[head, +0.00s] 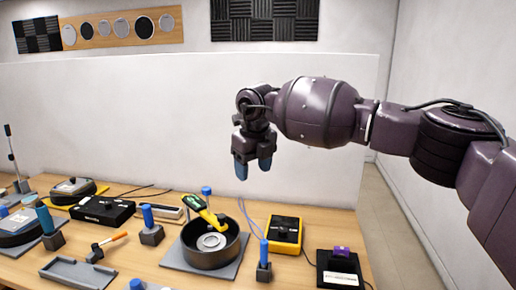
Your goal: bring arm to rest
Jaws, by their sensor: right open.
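My right arm reaches in from the right edge and is raised above the table. My right gripper (253,168) hangs from its end with the blue-tipped fingers pointing down. It is open, and nothing shows between the fingers. It hovers over the back part of the wooden table (322,221), in front of the low white partition, and appears apart from everything on the table. My left gripper is not in view.
Below stands a black round pan (211,259) on a grey pad, with a green-yellow tool (204,210) across its rim. A yellow box (286,234) and a black box (340,270) are to its right. Blue-topped posts and several devices fill the left. A white partition (150,120) stands behind.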

